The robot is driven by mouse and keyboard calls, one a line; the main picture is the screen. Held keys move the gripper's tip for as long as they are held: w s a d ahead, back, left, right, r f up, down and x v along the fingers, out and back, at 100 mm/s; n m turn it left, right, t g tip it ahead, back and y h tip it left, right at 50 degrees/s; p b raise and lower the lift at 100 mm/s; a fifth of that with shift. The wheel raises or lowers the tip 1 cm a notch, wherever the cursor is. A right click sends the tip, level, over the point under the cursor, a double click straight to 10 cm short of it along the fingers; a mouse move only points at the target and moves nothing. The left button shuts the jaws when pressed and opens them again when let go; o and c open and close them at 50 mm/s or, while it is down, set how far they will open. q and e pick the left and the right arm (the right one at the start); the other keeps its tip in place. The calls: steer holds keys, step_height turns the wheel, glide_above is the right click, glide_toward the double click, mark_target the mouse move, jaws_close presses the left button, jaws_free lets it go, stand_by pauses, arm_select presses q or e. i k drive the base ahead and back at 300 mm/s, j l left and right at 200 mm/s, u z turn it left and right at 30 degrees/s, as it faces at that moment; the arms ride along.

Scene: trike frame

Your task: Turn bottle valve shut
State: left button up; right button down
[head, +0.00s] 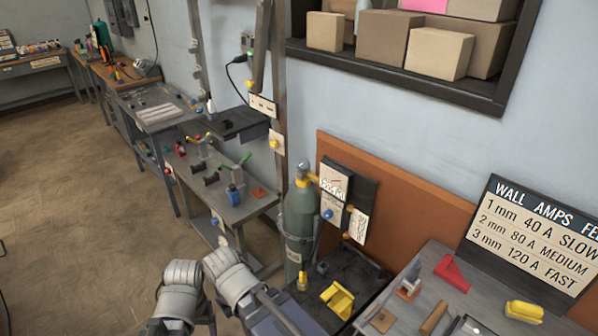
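A grey-green gas bottle (299,212) stands upright in the head view, right of centre, close to the wall. Its yellowish valve and regulator fittings (302,178) sit at its top, below a grey cap-like top piece. I cannot tell from here whether the valve is open or shut. A dark strap or bracket crosses the bottle's lower part. Grey links of my two arms show at the bottom, left of the bottle and apart from it. No gripper fingertips can be made out.
A dark cart top (345,273) with a yellow block (338,299) lies right of the bottle. A grey bench (400,314) with tools is at the lower right. A metal workbench (222,207) stands to the left. The floor (75,200) at the left is open.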

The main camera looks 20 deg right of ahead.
mark_target(303, 166)
steer(key=z, duration=0.55)
steer(key=i+j+z, duration=0.15)
steer(key=z, duration=0.3)
steer(key=i+j+z, duration=0.25)
steer(key=z, duration=0.25)
steer(key=i+j+z, duration=0.1)
steer(key=j+z, duration=0.2)
steer(key=z, duration=0.15)
steer(key=i+j+z, duration=0.1)
steer(key=j, duration=0.4)
steer(key=i+j+z, duration=0.1)
steer(key=j, duration=0.4)
steer(key=i+j+z, duration=0.1)
steer(key=j, duration=0.4)
steer(key=i+j+z, duration=0.1)
steer(key=j, duration=0.45)
